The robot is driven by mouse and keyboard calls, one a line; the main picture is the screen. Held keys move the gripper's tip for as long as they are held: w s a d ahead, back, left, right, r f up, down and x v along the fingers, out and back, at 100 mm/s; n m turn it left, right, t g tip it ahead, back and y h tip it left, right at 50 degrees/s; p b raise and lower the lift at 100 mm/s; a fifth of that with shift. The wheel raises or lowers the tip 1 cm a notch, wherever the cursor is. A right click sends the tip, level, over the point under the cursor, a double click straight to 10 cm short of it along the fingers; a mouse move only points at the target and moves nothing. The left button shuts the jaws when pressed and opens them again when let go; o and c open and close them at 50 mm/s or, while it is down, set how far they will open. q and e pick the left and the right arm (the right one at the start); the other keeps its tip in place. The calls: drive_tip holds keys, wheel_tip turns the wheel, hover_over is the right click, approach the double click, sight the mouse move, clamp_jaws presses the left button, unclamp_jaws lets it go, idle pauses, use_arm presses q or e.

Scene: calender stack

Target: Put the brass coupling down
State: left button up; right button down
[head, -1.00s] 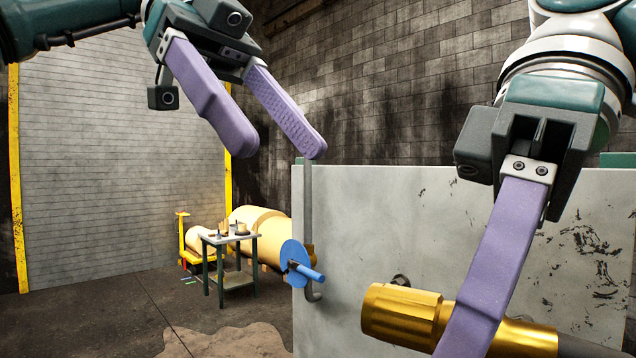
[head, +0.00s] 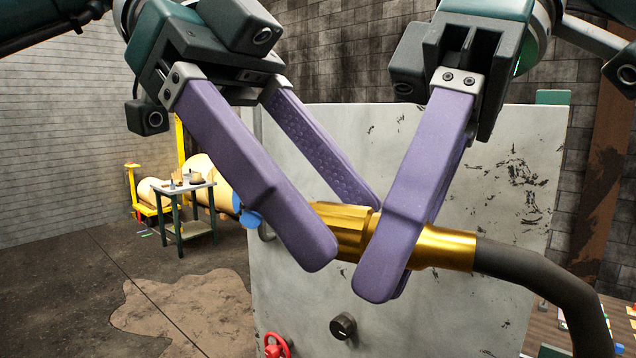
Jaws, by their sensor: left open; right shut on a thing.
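The brass coupling (head: 446,247) is a gold-coloured cylinder on the end of a dark hose (head: 540,272), held in mid-air in front of a pale metal panel. My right gripper (head: 382,290) is shut on the middle of the coupling, its purple fingers pointing down across it. My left gripper (head: 345,230) is open, with its purple fingers to either side of the coupling's left end. The near finger hides part of that end. I cannot tell whether the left fingers touch the coupling.
The scuffed pale panel (head: 490,190) stands behind the grippers, with a dark knob (head: 343,326) and a red valve handle (head: 277,345) low on it. A small table (head: 184,190) stands further back. A cluttered wooden surface (head: 546,325) is at lower right. The floor at left is mostly open.

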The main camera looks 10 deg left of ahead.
use_arm(q)
drive_tip(key=shift+c, duration=0.2)
clamp_jaws()
use_arm(e)
drive_tip(key=c, duration=0.5)
unclamp_jaws()
drive_tip(key=shift+c, duration=0.2)
drive_tip(key=shift+r, duration=0.1)
